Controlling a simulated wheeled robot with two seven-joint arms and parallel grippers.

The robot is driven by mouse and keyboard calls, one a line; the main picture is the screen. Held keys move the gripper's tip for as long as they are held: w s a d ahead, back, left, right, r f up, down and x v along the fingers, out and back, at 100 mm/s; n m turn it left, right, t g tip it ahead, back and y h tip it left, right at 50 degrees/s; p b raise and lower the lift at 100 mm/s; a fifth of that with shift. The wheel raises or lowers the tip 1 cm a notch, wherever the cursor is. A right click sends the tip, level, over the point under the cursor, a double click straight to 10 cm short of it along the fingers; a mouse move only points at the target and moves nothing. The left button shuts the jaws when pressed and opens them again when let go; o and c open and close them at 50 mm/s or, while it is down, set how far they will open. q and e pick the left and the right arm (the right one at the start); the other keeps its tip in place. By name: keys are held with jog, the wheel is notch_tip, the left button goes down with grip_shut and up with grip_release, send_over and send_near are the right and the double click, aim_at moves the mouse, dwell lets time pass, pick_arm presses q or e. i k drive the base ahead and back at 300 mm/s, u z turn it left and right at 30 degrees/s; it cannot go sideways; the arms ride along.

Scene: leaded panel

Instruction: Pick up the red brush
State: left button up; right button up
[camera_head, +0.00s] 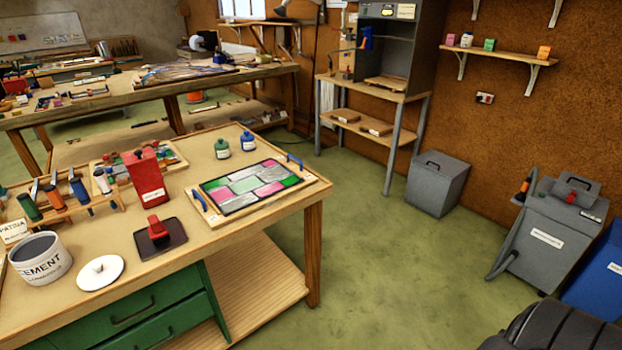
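A red-handled object with a dark lower part, which looks like the red brush (157,229), stands on a dark square tray (177,238). The tray lies on the near wooden workbench (247,223), left of the leaded panel (250,185). The panel has pink, green and clear pieces and rests on a wooden board with blue handles. Neither of my grippers shows in the head view.
A red box (146,177) stands just behind the tray. A cement tub (41,258), a white lid (100,272) and a rack of colored-handled tools (72,208) are to its left. Green floor (385,240) is open right of the bench.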

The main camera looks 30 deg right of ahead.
aim_at(158, 232)
jog(key=z, duration=0.1)
jog(key=k, duration=0.65)
jog(key=z, duration=0.6)
jog(key=i, duration=0.8)
jog(key=z, duration=0.65)
jog(key=i, duration=1)
jog(key=u, duration=0.15)
